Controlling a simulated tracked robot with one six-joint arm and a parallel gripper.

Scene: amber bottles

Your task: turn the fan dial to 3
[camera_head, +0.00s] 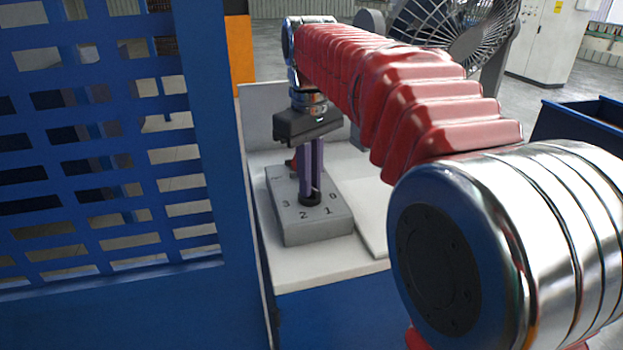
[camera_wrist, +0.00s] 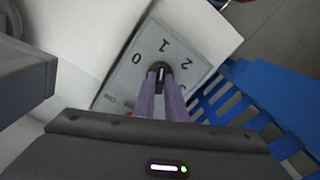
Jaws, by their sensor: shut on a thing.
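The fan dial (camera_head: 310,199) is a small black knob on top of a grey control box (camera_head: 318,230) printed 0, 1, 2 and 3. My gripper (camera_head: 311,194) points down with its two purple fingers shut on the dial. In the wrist view the dial (camera_wrist: 160,67) sits between the fingertips, with a white mark on it. The 0, 1 and 2 show around it on the box (camera_wrist: 122,82); the 3 is mostly hidden there. I cannot tell for sure which number the mark faces. The fan (camera_head: 447,28) stands behind my arm, partly hidden.
A blue slotted panel (camera_head: 105,150) stands close on the left. The box rests on a white-topped bench (camera_head: 290,272) with a low back wall. Something red shows behind the fingers. A blue bin (camera_head: 580,125) is at the right, a white cabinet (camera_head: 553,38) farther back.

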